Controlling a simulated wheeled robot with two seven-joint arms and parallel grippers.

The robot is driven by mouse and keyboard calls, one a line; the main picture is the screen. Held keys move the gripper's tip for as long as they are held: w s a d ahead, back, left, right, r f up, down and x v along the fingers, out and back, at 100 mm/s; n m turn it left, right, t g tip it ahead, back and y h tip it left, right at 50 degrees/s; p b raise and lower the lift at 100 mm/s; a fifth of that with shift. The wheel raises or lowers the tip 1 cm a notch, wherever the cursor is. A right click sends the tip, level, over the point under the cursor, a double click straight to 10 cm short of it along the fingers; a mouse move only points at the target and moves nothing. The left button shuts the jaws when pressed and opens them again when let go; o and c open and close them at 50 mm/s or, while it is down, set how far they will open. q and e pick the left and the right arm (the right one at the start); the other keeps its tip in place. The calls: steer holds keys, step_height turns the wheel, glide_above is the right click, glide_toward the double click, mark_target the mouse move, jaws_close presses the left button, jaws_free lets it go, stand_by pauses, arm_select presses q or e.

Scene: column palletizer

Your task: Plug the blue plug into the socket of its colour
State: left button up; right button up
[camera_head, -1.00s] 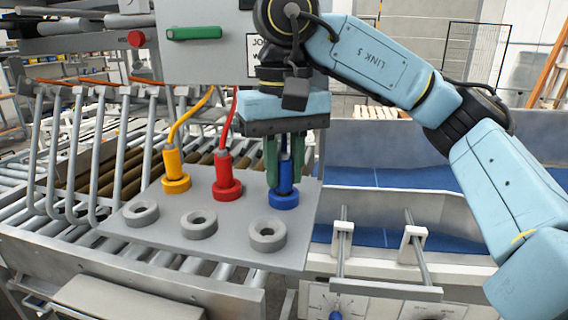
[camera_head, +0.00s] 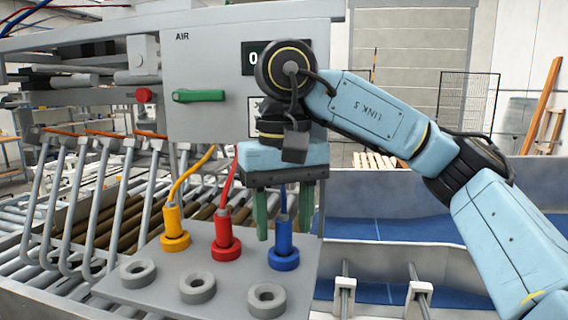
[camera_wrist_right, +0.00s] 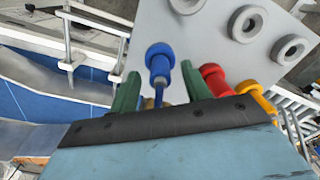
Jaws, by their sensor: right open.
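The blue plug (camera_head: 282,236) stands upright in a blue ring socket (camera_head: 284,259) at the right end of the grey panel's back row. Its cable rises between my right gripper's fingers. My right gripper (camera_head: 284,228) is open, with one green finger on each side of the plug's upper part and a gap showing on both sides. In the right wrist view the blue plug (camera_wrist_right: 160,66) sits in its blue ring between the spread fingers (camera_wrist_right: 162,88). My left gripper is not in view.
A red plug (camera_head: 225,234) and a yellow plug (camera_head: 173,224) stand in matching rings to the left. Grey rings, such as this one (camera_head: 267,299), form the front row with empty holes. A grey control box (camera_head: 215,120) stands behind. Blue-floored conveyors lie to the right.

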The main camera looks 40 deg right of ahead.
step_height(320, 180, up, 12)
steer(key=p, duration=0.4)
